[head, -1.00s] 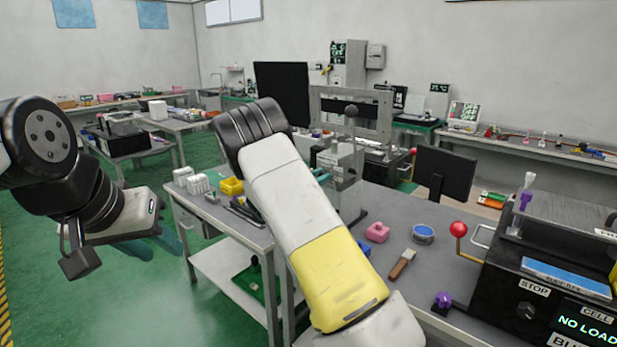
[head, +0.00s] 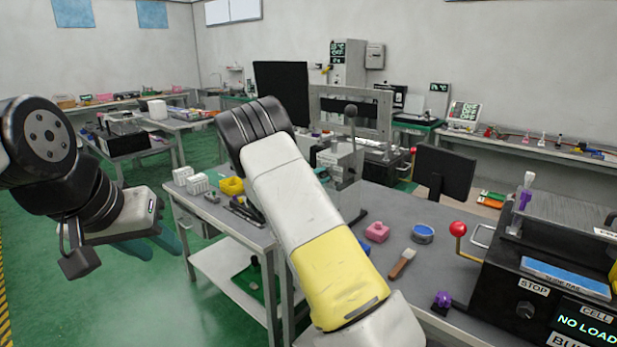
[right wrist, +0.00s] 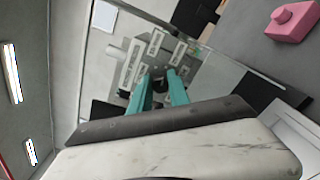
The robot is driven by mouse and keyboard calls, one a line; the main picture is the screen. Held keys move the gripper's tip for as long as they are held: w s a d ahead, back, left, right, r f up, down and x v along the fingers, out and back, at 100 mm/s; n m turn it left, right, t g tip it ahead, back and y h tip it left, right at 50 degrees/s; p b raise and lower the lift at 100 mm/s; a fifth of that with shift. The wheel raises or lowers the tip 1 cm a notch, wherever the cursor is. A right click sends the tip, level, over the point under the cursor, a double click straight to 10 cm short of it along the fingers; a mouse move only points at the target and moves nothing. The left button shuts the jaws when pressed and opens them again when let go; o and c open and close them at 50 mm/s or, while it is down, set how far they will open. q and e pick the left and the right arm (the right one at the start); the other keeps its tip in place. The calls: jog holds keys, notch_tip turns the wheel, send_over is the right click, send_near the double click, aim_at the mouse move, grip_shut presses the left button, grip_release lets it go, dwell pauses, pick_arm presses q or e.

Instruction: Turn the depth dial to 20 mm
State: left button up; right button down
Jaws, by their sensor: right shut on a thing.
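The grey fixture box (head: 340,165) stands on the workbench behind my right arm, with a lever and dark ball knob (head: 350,112) on top. In the right wrist view, its grey face shows several pale label plates around a small dark dial knob (right wrist: 156,72). My right gripper (right wrist: 160,82) has its two teal fingers on either side of this knob and is shut on it. The scale marks are too small to read. In the head view my forearm hides most of this gripper. My left gripper (head: 146,247) hangs empty at the left, clear of the bench; its finger gap is unclear.
A black machine (head: 540,290) with a red ball lever (head: 458,229) stands at the right. A dark monitor (head: 444,175) stands behind.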

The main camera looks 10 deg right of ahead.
jog(key=shift+f+m, duration=0.1)
jog(key=shift+m, duration=0.4)
jog(key=c, duration=1.2)
grip_release()
jog(key=shift+c, duration=0.2)
jog(key=v, duration=0.7)
jog(key=shift+s+a, duration=0.25)
jog(key=shift+a, duration=0.05)
